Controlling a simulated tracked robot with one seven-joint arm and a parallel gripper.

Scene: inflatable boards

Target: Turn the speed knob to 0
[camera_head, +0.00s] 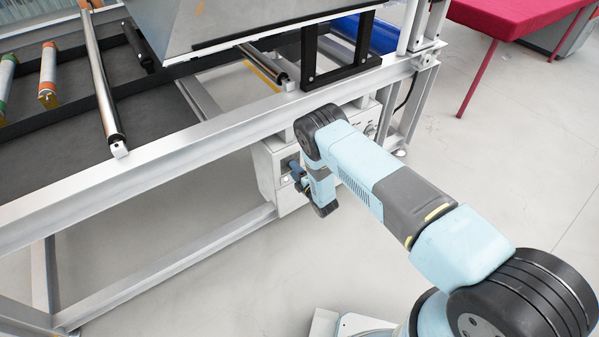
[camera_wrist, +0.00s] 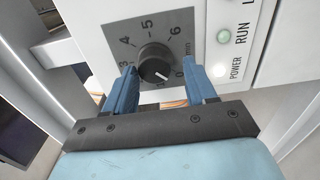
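The speed knob (camera_wrist: 153,63) is a black round knob on a grey dial plate on the front of a white control box. Numbers run around it, and its white pointer line points to the lower right, near the 0 and 1 marks. My gripper (camera_wrist: 160,71) is open, with one blue finger on each side of the knob and a visible gap to it. I cannot tell how deep the fingertips reach along the knob. In the head view my gripper (camera_head: 300,174) is at the box face, and the knob is hidden there.
The control box (camera_head: 268,165) hangs under the long frame rail (camera_head: 165,165) of the machine. The floor in front is clear. A red table (camera_head: 510,14) stands at the far right.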

